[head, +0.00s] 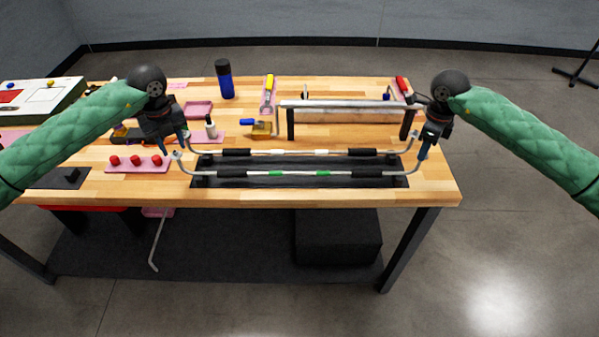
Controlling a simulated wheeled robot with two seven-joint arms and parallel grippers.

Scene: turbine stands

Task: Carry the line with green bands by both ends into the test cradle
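The line with green bands (298,173) is a thin silver tube with black sleeves and green and white bands. It runs left to right along the front of a long black tray (300,184), its ends bent upward. My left gripper (174,150) is at its left end and my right gripper (423,150) at its right end, both pointing down. The fingertips are too small to tell whether they are closed on the ends. A similar line with white bands (307,152) lies just behind it. I cannot tell for certain which fixture is the test cradle.
A silver bar on black posts (350,105) stands behind the tray. A blue bottle (224,80), a yellow-handled tool (269,85), red knobs (136,160) and a small white bottle (210,127) are on the wooden bench (435,188). A narrow front strip is clear.

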